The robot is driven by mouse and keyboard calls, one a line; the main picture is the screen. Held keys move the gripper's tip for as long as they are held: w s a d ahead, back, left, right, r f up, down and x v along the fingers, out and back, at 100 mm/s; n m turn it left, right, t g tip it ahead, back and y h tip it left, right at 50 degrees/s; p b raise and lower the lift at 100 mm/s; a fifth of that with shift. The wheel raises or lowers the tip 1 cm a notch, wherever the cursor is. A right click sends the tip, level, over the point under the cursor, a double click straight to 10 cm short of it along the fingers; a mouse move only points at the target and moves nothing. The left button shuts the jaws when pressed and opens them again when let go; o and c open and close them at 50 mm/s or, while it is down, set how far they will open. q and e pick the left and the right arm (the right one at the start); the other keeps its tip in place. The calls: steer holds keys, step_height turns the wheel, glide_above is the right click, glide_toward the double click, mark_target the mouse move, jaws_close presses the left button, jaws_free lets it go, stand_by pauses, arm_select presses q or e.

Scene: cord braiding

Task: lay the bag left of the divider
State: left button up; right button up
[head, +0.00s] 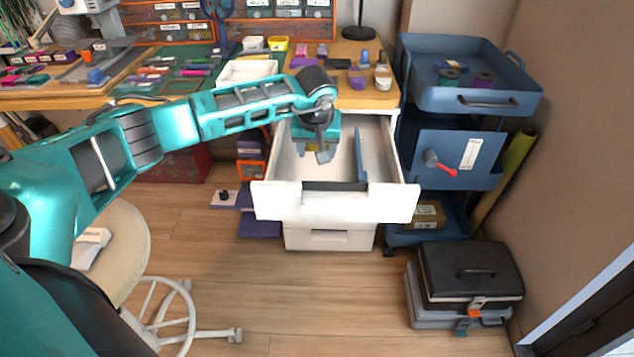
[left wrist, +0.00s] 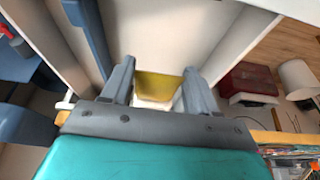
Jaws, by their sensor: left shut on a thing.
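My left gripper (head: 318,154) reaches down into the open white drawer (head: 285,203), in the part left of the blue divider (head: 361,155). In the left wrist view the gripper (left wrist: 160,82) is shut on a yellow bag (left wrist: 155,86), which sits between its two fingers. In the head view the gripper mostly hides the bag, and only a bit of yellow shows. I cannot tell whether the bag touches the drawer floor. The divider also shows in the left wrist view (left wrist: 87,28), beside the gripper. My right gripper is in neither view.
A blue cart (head: 478,101) stands close on the drawer's right. The wooden worktop (head: 346,96) above the drawer holds several small items. A stool (head: 124,245) is at the lower left, and black and grey cases (head: 470,268) are on the floor at the right.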

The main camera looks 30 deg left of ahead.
mark_target(317, 186)
arm_select(q)
step_height(317, 186, down, 4)
steer(key=shift+r+b, duration=0.15)
steer(key=shift+b, duration=0.15)
steer(key=shift+f, duration=0.85)
step_height(317, 186, down, 4)
steer(key=shift+r+b, duration=0.25)
steer(key=shift+b, duration=0.45)
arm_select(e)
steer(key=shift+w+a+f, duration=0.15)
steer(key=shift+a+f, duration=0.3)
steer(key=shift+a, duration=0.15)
arm_select(q)
steer(key=shift+f+b, duration=0.3)
steer(key=shift+f, duration=0.25)
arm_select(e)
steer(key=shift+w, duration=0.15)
